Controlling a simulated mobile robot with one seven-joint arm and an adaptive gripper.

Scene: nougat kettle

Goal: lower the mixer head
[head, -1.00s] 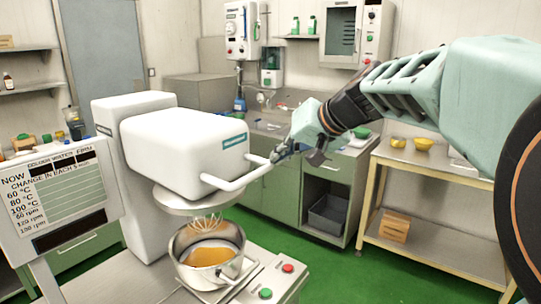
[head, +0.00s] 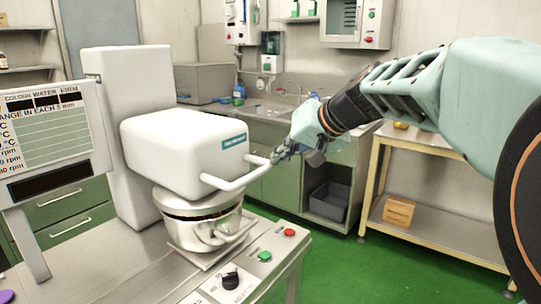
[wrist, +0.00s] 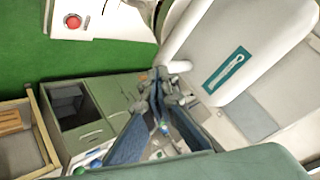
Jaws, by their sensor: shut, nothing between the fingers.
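The white mixer head (head: 185,145) sits low and about level over the metal bowl (head: 200,232), in front of its white column (head: 125,130). The round plate under the head lies close over the bowl's rim, and the whisk is hidden. A white bar handle (head: 232,183) sticks out from the head's front. My gripper (head: 284,152) is shut and empty at the right end of this handle; I cannot tell if it touches. In the wrist view, the fingertips (wrist: 163,84) are beside the handle (wrist: 179,66), with the head (wrist: 240,50) at right.
The bench has a green button (head: 264,257), a red button (head: 289,232) and a black knob (head: 230,280) in front of the bowl. A sign board (head: 50,130) stands at left. A shelf table (head: 440,165) is at right. Green floor (head: 350,270) lies open between.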

